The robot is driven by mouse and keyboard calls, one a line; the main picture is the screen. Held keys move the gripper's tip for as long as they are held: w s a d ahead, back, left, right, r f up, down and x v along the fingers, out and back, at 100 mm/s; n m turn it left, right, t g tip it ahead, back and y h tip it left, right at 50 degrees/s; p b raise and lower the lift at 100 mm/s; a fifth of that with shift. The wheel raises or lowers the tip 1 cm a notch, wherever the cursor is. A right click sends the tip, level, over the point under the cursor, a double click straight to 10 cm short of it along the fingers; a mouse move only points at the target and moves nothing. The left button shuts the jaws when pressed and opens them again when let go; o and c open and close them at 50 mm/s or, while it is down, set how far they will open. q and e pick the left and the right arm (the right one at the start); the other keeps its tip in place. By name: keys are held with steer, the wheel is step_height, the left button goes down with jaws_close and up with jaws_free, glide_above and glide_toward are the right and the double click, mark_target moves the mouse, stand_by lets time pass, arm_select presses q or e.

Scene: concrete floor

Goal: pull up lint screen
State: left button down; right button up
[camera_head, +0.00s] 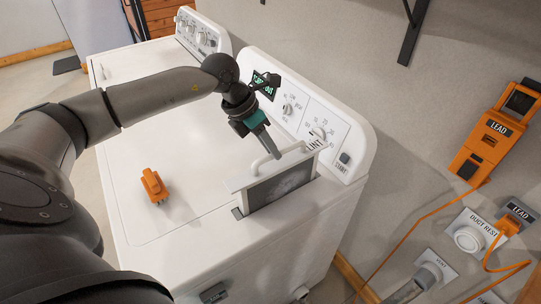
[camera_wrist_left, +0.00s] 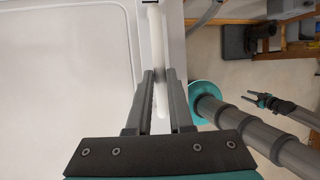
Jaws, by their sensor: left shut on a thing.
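The lint screen (camera_head: 282,184) is a white-framed panel with dark grey mesh. It stands upright, raised partly out of its slot in the dryer's top, and its lower part is hidden. A white handle (camera_head: 264,158) rises along its top edge. My left gripper (camera_head: 273,152) is shut on this handle from above. In the left wrist view, the two grey fingers (camera_wrist_left: 161,76) close on a white bar (camera_wrist_left: 158,45), the handle. My right gripper (camera_wrist_left: 258,99) seems to show small at the right of the left wrist view; its jaws are too small to judge.
The white dryer (camera_head: 190,235) has a control panel (camera_head: 310,115) behind the screen. An orange clip-like object (camera_head: 154,186) lies on the dryer's top. An orange LEAD device (camera_head: 492,138) with cables hangs on the right wall. The top left of the screen is mostly clear.

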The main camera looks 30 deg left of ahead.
arm_select(q)
step_height(320, 180, up, 7)
steer(key=p, duration=0.2)
steer(key=shift+f+p, duration=0.2)
steer(key=shift+p, duration=0.1)
steer(key=c, duration=0.8)
jaws_free()
steer(key=shift+f, duration=0.1)
steer(key=b+v, duration=0.1)
steer(key=v, duration=1.4)
